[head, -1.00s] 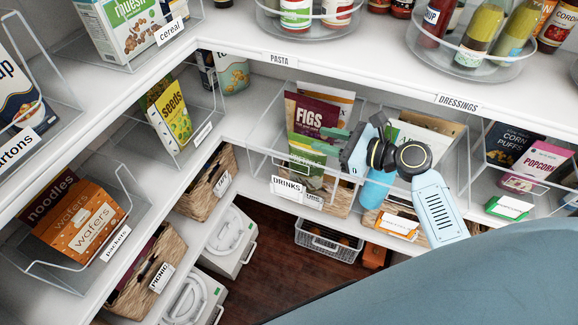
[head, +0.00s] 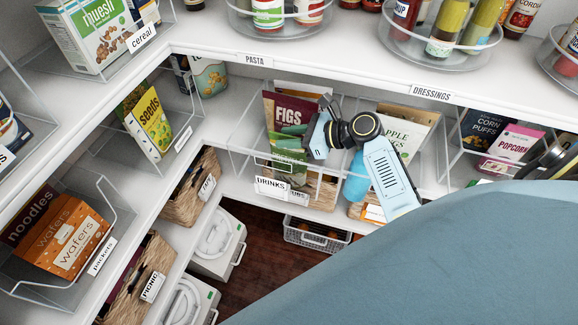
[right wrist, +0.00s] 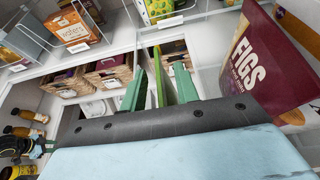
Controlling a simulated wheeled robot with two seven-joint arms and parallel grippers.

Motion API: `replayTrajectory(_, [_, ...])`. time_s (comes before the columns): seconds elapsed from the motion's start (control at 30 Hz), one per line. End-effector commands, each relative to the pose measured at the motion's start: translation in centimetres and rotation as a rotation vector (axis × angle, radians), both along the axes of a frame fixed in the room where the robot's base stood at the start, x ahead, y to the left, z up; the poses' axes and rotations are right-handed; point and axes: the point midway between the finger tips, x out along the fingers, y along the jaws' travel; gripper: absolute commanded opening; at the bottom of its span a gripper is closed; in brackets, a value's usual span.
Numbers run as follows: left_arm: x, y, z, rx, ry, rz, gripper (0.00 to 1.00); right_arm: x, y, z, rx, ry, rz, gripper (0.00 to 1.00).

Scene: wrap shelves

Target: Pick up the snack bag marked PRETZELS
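No bag marked PRETZELS can be read in either view. The FIGS bag is close on the right in that view (right wrist: 245,75).
A clear bin with an APPLE bag (head: 408,130) stands right of the gripper. POPCORN (head: 515,143) and CORN PUFFS (head: 483,128) are farther right. The upper shelf edge (head: 340,75) runs above. A SEEDS bag (head: 150,128) stands left. Baskets are below.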

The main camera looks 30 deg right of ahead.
Motion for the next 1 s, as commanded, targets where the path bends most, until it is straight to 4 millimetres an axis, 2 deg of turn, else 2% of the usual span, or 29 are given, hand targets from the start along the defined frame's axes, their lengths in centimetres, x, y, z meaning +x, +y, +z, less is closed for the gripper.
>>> replayTrajectory(0.2, [-0.01,-0.07,0.0,-0.001,0.0,0.0,0.36,0.06,0.07,-0.07,-0.001,0.0,0.0,0.31])
replayTrajectory(0.47, [-0.06,-0.1,-0.01,-0.001,0.001,0.001,0.36,0.04,0.05,-0.05,-0.001,0.0,0.0,0.0])
replayTrajectory(1.0, [-0.2,-0.08,0.06,0.0,0.003,0.001,0.36,0.06,0.03,0.39,-0.002,-0.002,0.0,0.0])
